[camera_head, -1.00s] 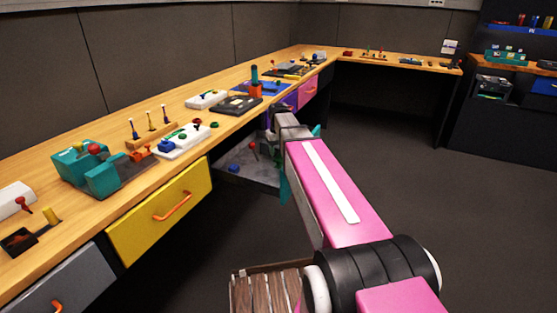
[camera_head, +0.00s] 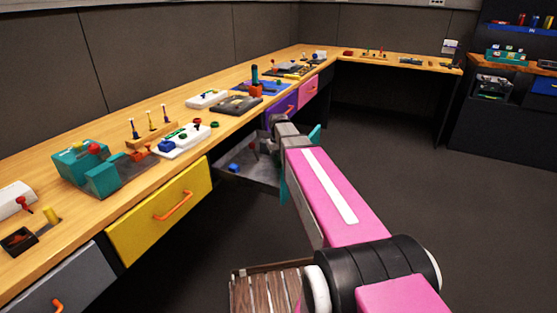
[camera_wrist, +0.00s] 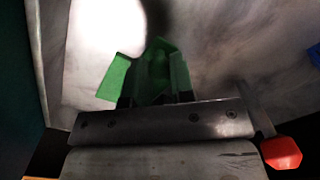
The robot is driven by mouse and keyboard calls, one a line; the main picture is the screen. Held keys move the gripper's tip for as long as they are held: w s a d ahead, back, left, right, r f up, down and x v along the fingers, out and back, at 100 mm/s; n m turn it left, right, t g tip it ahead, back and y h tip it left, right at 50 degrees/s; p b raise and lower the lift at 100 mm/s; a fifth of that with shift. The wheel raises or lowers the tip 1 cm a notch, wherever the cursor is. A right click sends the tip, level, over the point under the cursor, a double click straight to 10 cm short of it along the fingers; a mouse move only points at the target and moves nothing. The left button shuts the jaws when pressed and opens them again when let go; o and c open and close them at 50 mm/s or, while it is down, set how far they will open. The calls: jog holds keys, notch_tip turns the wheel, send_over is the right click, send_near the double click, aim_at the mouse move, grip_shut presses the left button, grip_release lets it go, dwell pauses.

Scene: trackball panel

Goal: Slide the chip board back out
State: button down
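My gripper (camera_wrist: 152,75) is low in the wrist view, over a pale grey metal surface. Green pieces stand at its tip; I cannot tell whether they are its fingers or something between them. In the head view my pink arm reaches to an open grey drawer (camera_head: 245,172) under the desk, and its far end hides the fingertips. I cannot pick out the chip board with certainty. A white panel (camera_head: 188,143) with blue and green parts lies on the desk above the drawer.
A red knob (camera_wrist: 281,152) is at the lower right of the wrist view. In the drawer are a blue block (camera_head: 234,167) and a red-topped stick (camera_head: 253,148). A closed yellow drawer (camera_head: 160,212) is to the left. The floor at right is clear.

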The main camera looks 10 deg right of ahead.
jog(key=s+a, duration=0.2)
jog(key=s, duration=0.1)
jog(key=s+a, duration=0.2)
jog(key=s, duration=0.1)
jog(key=s+a, duration=0.2)
jog(key=s, duration=0.1)
jog(key=shift+s+a, duration=0.2)
jog(key=shift+a, duration=0.2)
jog(key=c, duration=1)
grip_release()
jog(key=shift+r, duration=0.45)
notch_tip(320, 180, up, 10)
jog(key=shift+f, duration=0.1)
